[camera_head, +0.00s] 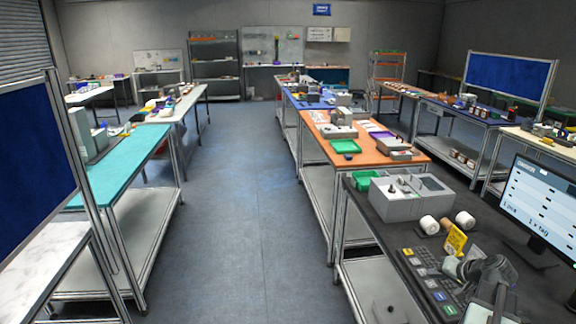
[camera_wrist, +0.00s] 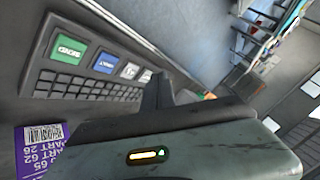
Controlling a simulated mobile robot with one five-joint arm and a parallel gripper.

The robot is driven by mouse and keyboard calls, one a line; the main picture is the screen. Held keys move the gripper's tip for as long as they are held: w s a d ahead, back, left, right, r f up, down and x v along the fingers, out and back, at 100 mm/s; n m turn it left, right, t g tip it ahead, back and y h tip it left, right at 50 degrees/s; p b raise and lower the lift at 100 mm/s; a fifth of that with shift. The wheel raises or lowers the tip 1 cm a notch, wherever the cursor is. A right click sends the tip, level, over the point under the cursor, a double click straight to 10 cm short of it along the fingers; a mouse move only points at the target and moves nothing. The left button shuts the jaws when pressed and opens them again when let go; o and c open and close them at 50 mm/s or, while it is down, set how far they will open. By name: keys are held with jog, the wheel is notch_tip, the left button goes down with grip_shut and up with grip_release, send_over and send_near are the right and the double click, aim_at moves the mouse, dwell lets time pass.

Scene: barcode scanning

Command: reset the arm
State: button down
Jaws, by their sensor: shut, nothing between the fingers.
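My gripper (camera_wrist: 157,90) shows in the wrist view as a dark narrow finger shape above a grey housing with a small yellow light. It is shut and empty. Grey arm parts show at the lower right of the head view, over the dark table (camera_head: 362,218); the fingertips are hard to make out there. A keypad (camera_head: 432,285) with coloured keys lies beside them and also shows in the wrist view (camera_wrist: 85,85). A purple label with a white barcode (camera_wrist: 42,137) is at the lower left of the wrist view, partly cut off.
A grey box (camera_head: 405,200), white rolls (camera_head: 430,224) and a yellow card (camera_head: 455,240) are on the dark table. A monitor (camera_head: 540,210) stands at its right. An orange-topped table (camera_head: 375,150) is beyond. The aisle floor (camera_head: 235,220) is clear.

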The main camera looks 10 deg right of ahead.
jog(key=w+a+n+y, duration=0.1)
jog(key=w+a, duration=0.3)
jog(key=a, duration=0.3)
jog(key=w+a+f+n+g+y, duration=0.1)
jog(key=w+a+n, duration=0.15)
jog(key=a, duration=0.45)
jog(key=w+a+n+y, duration=0.1)
jog(key=w+a, duration=0.3)
jog(key=a, duration=0.3)
jog(key=a+f+n+g, duration=0.3)
jog(key=a+n+g, duration=0.1)
jog(key=a, duration=1.6)
jog(key=s+a+f+g+h, duration=0.1)
jog(key=s+a+f+g, duration=0.1)
jog(key=s+a, duration=0.35)
jog(key=s+d+h, duration=0.1)
jog(key=s+g+h, duration=0.1)
jog(key=s, duration=0.1)
jog(key=s+d+f+g+h, duration=0.1)
jog(key=shift+s+d+f+m, duration=0.1)
jog(key=shift+s+d+m, duration=0.2)
jog(key=shift+s+m, duration=0.1)
